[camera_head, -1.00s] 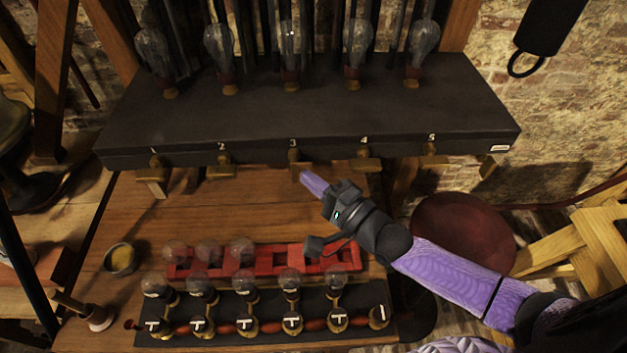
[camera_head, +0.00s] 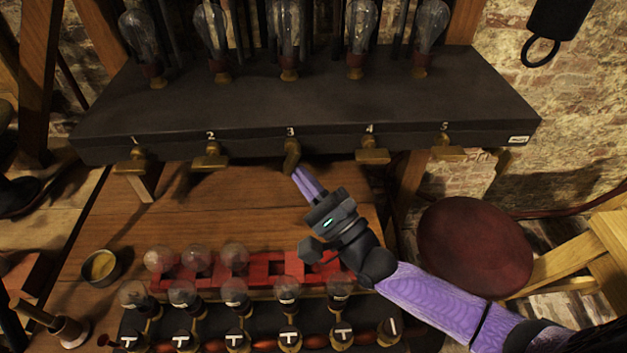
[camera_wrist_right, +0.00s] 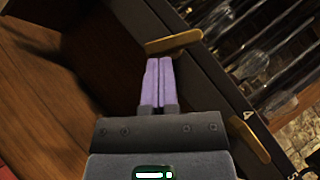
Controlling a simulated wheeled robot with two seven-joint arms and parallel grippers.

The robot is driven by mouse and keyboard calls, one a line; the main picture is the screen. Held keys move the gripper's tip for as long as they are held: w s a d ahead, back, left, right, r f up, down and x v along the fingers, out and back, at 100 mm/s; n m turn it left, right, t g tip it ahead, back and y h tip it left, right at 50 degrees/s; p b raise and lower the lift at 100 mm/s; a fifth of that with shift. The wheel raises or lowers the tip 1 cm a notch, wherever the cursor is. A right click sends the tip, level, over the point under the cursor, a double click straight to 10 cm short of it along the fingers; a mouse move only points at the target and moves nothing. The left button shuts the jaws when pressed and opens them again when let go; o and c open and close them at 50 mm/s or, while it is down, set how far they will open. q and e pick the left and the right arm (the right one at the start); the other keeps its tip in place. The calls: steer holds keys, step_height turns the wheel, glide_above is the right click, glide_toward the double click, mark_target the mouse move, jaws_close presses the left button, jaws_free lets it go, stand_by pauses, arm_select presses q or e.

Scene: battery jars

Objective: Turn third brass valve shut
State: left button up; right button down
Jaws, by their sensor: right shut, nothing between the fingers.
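The third brass valve (camera_head: 291,156) sits under the number 3 on the front of the dark shelf box. Its handle looks turned compared with the neighbouring valves, which lie more crosswise. My right gripper (camera_head: 298,172) is shut and empty, its purple fingertips at the lower end of this valve. In the right wrist view the shut fingers (camera_wrist_right: 157,62) point at a brass handle (camera_wrist_right: 174,43), and the tips are at or just short of it; contact is not certain. My left gripper is not in view.
Other brass valves are numbered 1 (camera_head: 133,161), 2 (camera_head: 211,156), 4 (camera_head: 371,152) and 5 (camera_head: 449,149). Glass bulbs stand on the dark shelf box (camera_head: 330,105). Below, a red rack (camera_head: 262,277) and several small jars crowd the wooden bench (camera_head: 190,215). A red round stool (camera_head: 474,245) stands at right.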

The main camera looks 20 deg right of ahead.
steer(key=shift+w+a+f+m+t+b, duration=0.1)
steer(key=shift+a+f+m+t+b, duration=0.2)
steer(key=shift+b, duration=0.45)
steer(key=shift+a+r, duration=0.1)
steer(key=shift+a, duration=0.1)
steer(key=shift+w+a+b, duration=0.2)
steer(key=shift+a+b, duration=0.2)
steer(key=shift+a, duration=0.1)
steer(key=shift+w+a, duration=0.1)
steer(key=shift+a, duration=0.25)
steer(key=shift+a+r, duration=0.15)
steer(key=shift+a, duration=0.1)
stand_by(0.5)
